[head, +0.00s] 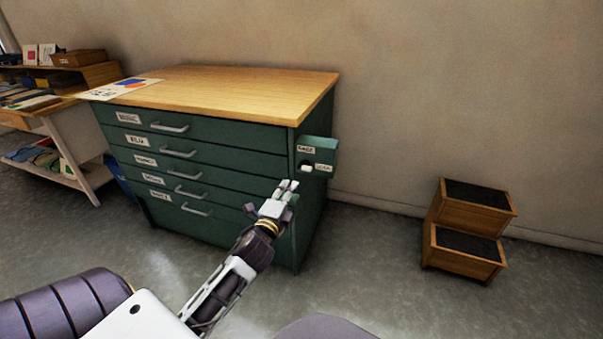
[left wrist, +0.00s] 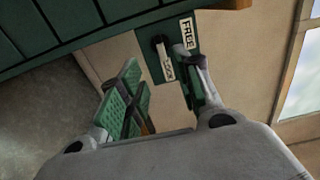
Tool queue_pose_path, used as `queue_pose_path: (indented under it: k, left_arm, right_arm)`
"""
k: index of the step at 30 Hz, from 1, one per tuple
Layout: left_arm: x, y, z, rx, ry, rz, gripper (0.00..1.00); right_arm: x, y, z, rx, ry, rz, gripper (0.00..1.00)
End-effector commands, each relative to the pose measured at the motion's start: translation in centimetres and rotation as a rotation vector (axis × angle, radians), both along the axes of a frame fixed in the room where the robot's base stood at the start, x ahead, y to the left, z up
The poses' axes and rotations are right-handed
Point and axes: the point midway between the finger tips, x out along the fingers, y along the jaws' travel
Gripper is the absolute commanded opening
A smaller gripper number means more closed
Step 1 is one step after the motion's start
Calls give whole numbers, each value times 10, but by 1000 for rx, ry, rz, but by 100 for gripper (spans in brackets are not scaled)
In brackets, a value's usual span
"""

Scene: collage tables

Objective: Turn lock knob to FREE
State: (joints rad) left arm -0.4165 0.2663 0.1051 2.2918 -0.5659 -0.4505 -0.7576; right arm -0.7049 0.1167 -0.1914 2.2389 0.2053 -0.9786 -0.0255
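A green lock box (head: 320,150) sticks out from the right side of the green drawer cabinet (head: 225,165). It bears two white labels, and its small pale knob (head: 306,168) sits beside the lower one. In the left wrist view the labels read FREE (left wrist: 187,32) and LOCK (left wrist: 168,68). The knob (left wrist: 160,42) there is dark with a pale part, close to the LOCK label; its exact pointing is hard to tell. My left gripper (head: 288,186) is just below and in front of the box. Its green-padded fingers are apart and empty, the right finger partly covering the plate. My right gripper is out of view.
The cabinet's wooden top (head: 230,88) carries a printed sheet (head: 120,89). A wooden step stool (head: 465,230) stands on the right by the wall. A shelf (head: 65,130) with books is at the left. The floor between cabinet and stool is clear.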

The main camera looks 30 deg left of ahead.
Motion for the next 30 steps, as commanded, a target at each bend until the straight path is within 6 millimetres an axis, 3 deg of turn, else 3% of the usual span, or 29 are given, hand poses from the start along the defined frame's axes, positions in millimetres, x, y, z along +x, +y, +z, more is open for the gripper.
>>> queue_pose_path:
  k: [30]
  left_arm:
    - [70,17,0,0,-1,0,34]
  right_arm:
    - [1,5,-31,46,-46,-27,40]
